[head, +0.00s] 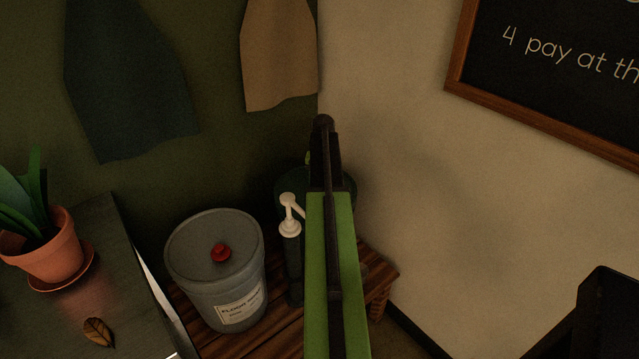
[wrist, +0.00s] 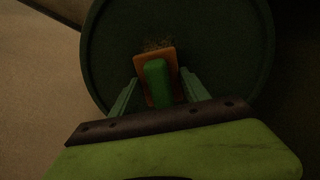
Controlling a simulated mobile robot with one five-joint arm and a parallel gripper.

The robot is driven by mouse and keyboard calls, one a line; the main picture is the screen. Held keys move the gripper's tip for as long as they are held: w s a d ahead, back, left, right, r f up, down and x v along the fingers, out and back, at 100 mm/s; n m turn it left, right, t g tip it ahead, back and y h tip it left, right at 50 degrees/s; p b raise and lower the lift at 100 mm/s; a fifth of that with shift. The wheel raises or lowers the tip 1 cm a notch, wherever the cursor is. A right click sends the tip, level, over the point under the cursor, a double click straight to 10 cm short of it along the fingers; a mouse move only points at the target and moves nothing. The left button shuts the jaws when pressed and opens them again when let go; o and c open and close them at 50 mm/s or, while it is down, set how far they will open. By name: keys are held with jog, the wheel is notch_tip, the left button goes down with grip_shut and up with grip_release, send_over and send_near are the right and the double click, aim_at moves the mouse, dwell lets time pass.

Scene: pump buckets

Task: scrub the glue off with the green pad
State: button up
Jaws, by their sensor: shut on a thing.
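The green pad (wrist: 157,82), a green grip on an orange-brown base, is held between the fingers of my gripper (wrist: 158,88) in the wrist view. It is over the round dark green bucket lid (wrist: 225,45). A small rough tan patch, which looks like the glue (wrist: 158,44), shows on the lid just past the pad's far edge. The pad hides what lies under it, and I cannot tell if it touches the lid. In the head view my arm covers most of the dark green bucket (head: 288,184), and my gripper is hidden.
A grey bucket (head: 214,270) with a red cap and a dark bottle (head: 292,262) with a white pump stand left of my arm on a wooden bench (head: 382,268). A potted plant (head: 45,245) and a leaf (head: 98,331) are at left. A pale wall (head: 400,130) bounds the right.

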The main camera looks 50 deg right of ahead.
jog(key=shift+s+a, duration=0.2)
jog(key=shift+s, duration=0.6)
jog(key=shift+s+a, duration=0.2)
jog(key=shift+s, duration=0.65)
jog(key=shift+s+a, duration=0.2)
jog(key=shift+s, duration=0.6)
jog(key=shift+w+a, duration=0.15)
jog(key=shift+a, duration=0.5)
jog(key=shift+w+a, duration=0.15)
jog(key=shift+a, duration=0.45)
jog(key=shift+w+d, duration=0.3)
jog(key=shift+w, duration=0.6)
jog(key=shift+w+d, duration=0.25)
jog(key=shift+w, duration=0.65)
jog(key=shift+w, duration=0.1)
jog(key=shift+w+d, duration=0.2)
jog(key=shift+w, duration=0.55)
jog(key=shift+w+d, duration=0.2)
jog(key=shift+w, duration=0.6)
